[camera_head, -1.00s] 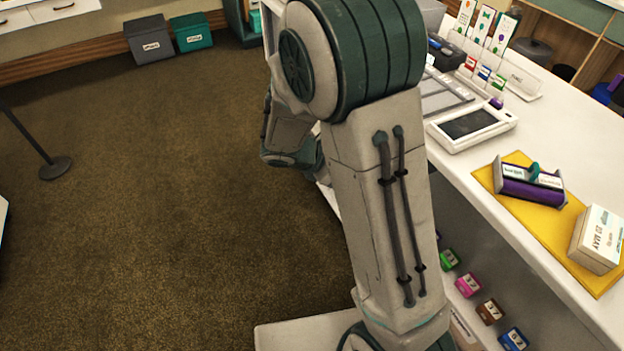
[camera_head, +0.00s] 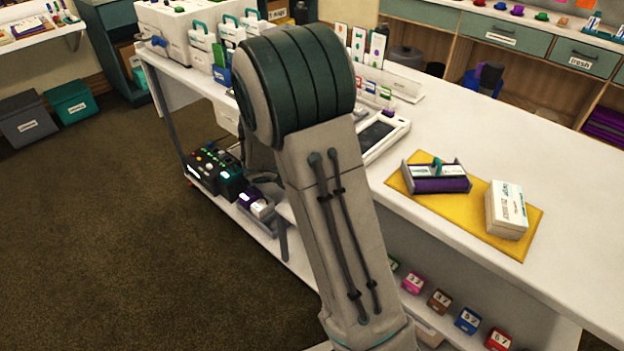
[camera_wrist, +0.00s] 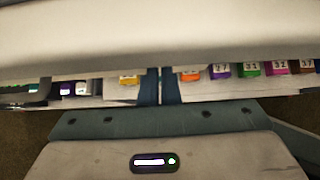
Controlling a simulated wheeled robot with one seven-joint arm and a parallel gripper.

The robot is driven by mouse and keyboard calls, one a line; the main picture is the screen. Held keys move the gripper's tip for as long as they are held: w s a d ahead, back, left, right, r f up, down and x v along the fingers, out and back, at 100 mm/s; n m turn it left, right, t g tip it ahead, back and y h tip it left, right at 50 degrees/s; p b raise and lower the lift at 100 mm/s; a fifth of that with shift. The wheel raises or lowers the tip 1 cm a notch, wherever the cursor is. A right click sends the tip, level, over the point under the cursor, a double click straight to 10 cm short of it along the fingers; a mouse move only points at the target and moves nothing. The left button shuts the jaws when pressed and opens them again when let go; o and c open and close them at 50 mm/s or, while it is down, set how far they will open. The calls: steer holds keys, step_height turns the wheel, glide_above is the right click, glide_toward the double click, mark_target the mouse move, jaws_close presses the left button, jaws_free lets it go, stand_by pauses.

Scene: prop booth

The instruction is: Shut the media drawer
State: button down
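No drawer in view carries a label I can read as media. A pale box-like front (camera_head: 228,118) sits under the far part of the white counter (camera_head: 540,165) in the head view, partly hidden by my arm; I cannot tell whether it is the media drawer or how far out it stands. My gripper is hidden behind my arm in the head view. In the wrist view my gripper (camera_wrist: 161,86) has its two dark fingers almost together, with only a thin gap and nothing seen between them. They point toward the shelf under the counter, below its pale edge.
Small coloured numbered boxes (camera_head: 467,320) line the lower shelf. A yellow mat (camera_head: 470,225) with a purple holder (camera_head: 437,182) and a white box (camera_head: 507,210) lies on the counter. Teal drawers (camera_head: 497,35) stand at the back right. Open brown floor lies at left.

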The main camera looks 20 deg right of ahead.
steer(key=shift+w+d+r, duration=0.1)
steer(key=shift+d+r, duration=0.05)
steer(key=shift+d, duration=0.2)
steer(key=s+a+r+p, duration=0.1)
steer(key=s+a+r, duration=0.1)
steer(key=a, duration=0.3)
steer(key=s+a+r+p, duration=0.1)
steer(key=s+a+r, duration=0.2)
steer(key=a+r, duration=0.2)
steer(key=shift+a, duration=0.35)
